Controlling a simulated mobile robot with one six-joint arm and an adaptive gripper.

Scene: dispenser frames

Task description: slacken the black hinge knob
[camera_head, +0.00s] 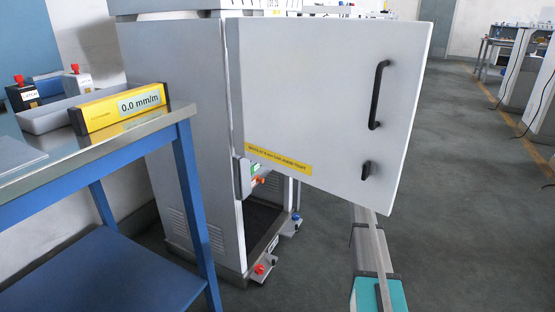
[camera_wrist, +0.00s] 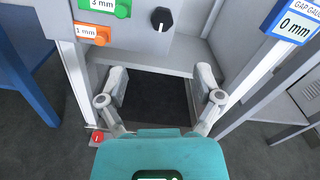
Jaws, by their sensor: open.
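A black, many-sided knob (camera_wrist: 162,18) sits on a grey panel at the top middle of the wrist view. I cannot tell from the picture whether it is the hinge knob. My gripper (camera_wrist: 161,80) is open and empty, its two grey fingers spread apart below the knob and not touching it. In the head view, the grey cabinet door (camera_head: 320,100) stands open. It carries a black bar handle (camera_head: 378,95) and a small black latch or knob (camera_head: 367,170). My gripper's fingers do not show clearly in the head view.
A green knob labelled 3 mm (camera_wrist: 123,8) and an orange one labelled 1 mm (camera_wrist: 102,36) are left of the black knob. A gauge reading 0 mm (camera_wrist: 296,24) is at the upper right. A blue-legged bench (camera_head: 190,180) stands left of the cabinet.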

